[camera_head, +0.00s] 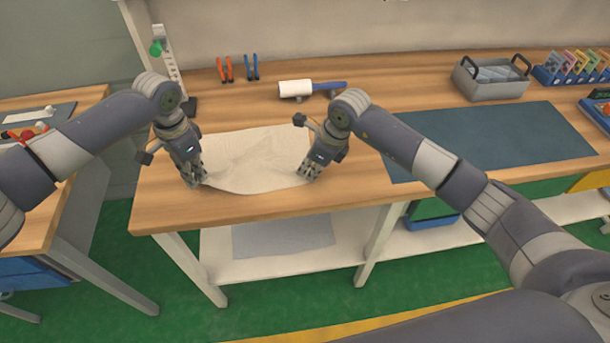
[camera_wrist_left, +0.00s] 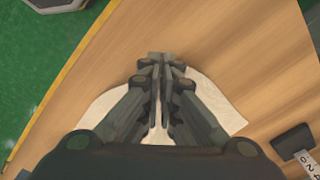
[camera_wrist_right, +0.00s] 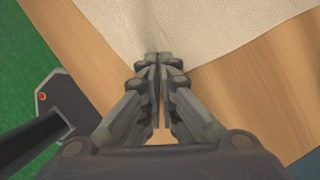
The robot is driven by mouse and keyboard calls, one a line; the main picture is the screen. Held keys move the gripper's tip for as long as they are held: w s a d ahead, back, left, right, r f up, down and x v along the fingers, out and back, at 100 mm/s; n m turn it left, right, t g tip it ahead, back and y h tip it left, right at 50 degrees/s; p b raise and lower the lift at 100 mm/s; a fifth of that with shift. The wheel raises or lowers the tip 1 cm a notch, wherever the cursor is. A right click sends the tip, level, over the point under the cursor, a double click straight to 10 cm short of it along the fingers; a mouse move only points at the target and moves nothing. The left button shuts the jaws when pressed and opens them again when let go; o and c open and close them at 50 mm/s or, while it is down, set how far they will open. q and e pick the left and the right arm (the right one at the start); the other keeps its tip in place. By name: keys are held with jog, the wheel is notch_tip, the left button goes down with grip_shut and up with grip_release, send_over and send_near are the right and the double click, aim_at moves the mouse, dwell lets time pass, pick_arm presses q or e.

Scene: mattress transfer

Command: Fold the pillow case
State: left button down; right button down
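The cream pillow case (camera_head: 250,158) lies on the wooden table, spread out with a few wrinkles. My left gripper (camera_head: 196,181) is at its front left corner, fingers pinched together on the cloth edge; in the left wrist view the fingertips (camera_wrist_left: 160,62) meet where the cloth (camera_wrist_left: 213,98) narrows. My right gripper (camera_head: 310,174) is at its front right corner; in the right wrist view the closed fingertips (camera_wrist_right: 160,62) pinch the corner, and creases in the cloth (camera_wrist_right: 215,30) run to them. The fingers hide the pinched cloth.
A lower shelf (camera_head: 345,257) is under the table. Another workbench (camera_head: 60,205) stands at left.

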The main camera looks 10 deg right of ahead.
dwell(0.5)
jog(key=shift+r, duration=2.5)
